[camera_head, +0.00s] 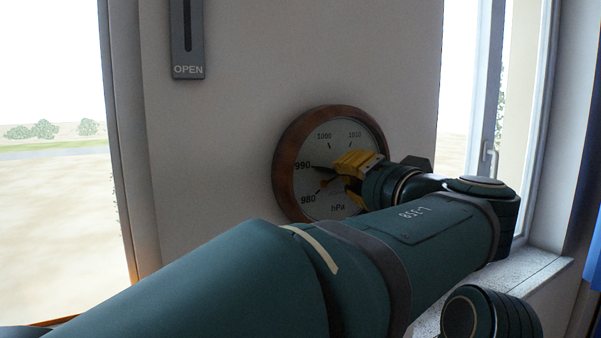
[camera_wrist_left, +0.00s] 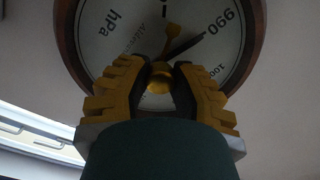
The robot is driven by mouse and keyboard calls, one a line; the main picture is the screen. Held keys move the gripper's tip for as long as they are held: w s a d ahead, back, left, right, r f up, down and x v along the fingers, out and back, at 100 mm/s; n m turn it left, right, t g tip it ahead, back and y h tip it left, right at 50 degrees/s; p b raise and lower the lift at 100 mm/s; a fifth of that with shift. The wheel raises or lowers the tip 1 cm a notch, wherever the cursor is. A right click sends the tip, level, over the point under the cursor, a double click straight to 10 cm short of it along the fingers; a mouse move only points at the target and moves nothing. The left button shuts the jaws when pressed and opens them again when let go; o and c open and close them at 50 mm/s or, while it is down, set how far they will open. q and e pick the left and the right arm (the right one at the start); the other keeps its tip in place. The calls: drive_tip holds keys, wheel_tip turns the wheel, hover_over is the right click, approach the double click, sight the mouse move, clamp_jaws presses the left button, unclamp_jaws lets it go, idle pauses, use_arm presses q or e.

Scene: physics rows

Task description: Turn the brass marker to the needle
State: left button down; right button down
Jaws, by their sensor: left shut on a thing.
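A round barometer with a brown wooden rim (camera_head: 284,165) and a white dial hangs on the wall; it also fills the top of the left wrist view (camera_wrist_left: 66,35). Its dark needle (camera_head: 322,167) points at about 990 and shows in the wrist view too (camera_wrist_left: 187,46). The brass marker (camera_wrist_left: 172,36) points between 980 and 990, a small angle from the needle on the 980 side. My left gripper (camera_head: 349,178) is at the dial's centre, its yellow fingers shut on the brass knob (camera_wrist_left: 160,76). The gripper hides the dial's right part in the head view. My right gripper is out of view.
A grey slotted plate marked OPEN (camera_head: 188,50) is on the wall at upper left. Windows stand on both sides; the right one has a handle (camera_head: 488,160) and a stone sill (camera_head: 535,268). My left arm crosses the lower middle. Bare wall surrounds the barometer.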

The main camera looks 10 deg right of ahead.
use_arm(q)
drive_tip(key=m+p, duration=0.2)
drive_tip(key=m, duration=0.2)
drive_tip(key=shift+r, duration=0.1)
drive_tip(key=shift+m+p, duration=0.75)
drive_tip(key=shift+m, duration=0.75)
drive_tip(key=c, duration=0.7)
unclamp_jaws()
drive_tip(key=shift+c, duration=0.2)
drive_tip(key=v, duration=1.2)
